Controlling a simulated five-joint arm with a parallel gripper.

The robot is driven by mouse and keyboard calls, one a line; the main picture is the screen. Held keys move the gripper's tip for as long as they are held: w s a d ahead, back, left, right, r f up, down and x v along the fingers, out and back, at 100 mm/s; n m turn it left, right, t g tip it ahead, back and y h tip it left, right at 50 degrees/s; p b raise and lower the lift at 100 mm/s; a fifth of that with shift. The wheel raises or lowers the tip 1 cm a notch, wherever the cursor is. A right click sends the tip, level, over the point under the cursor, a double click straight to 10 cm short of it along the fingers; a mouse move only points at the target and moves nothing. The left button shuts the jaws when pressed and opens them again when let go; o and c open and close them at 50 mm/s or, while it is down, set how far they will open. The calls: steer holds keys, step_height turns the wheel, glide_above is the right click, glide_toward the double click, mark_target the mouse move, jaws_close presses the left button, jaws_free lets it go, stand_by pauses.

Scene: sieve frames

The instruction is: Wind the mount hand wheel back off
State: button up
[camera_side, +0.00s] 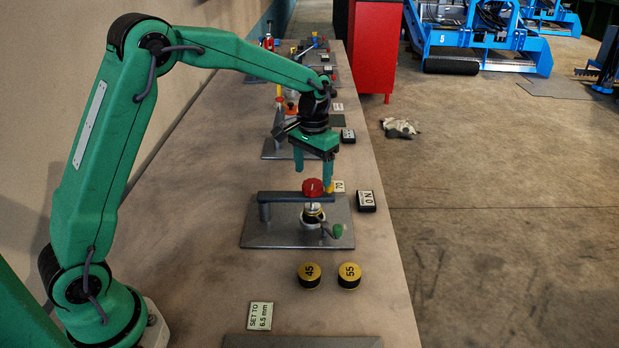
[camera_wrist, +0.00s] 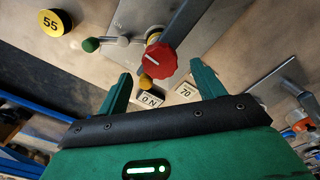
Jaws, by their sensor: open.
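A red hand wheel (camera_side: 313,187) with a white mark sits at the grey bar (camera_side: 275,197) of a stand on a metal plate (camera_side: 262,233). In the wrist view the red wheel (camera_wrist: 155,63) lies between and ahead of the two fingers. My gripper (camera_side: 313,172) is open and empty, fingers pointing down above the wheel. No contact with it is clear. A yellow knob (camera_wrist: 146,82) shows beside the wheel. A lever with a green ball (camera_side: 337,231) sticks out lower down. The wheel's shaft is mostly hidden.
Black-and-gold discs marked 45 (camera_side: 309,275) and 55 (camera_side: 349,275) lie in front of the plate. A "SET TO 6.5 mm" card (camera_side: 260,316) lies nearer. A black switch box (camera_side: 366,201) stands right of the plate. More stands line the bench behind.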

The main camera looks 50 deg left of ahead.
mark_target(310, 185)
steer(key=shift+r, duration=2.3)
steer(key=shift+s+r, duration=0.4)
steer(key=s+r+t, duration=0.3)
steer(key=s+r, duration=0.5)
steer(key=s, duration=0.5)
steer(key=s+f+t, duration=0.2)
steer(key=s, duration=1.2)
steer(key=shift+d+m+t, duration=0.3)
steer(key=shift+d, duration=0.1)
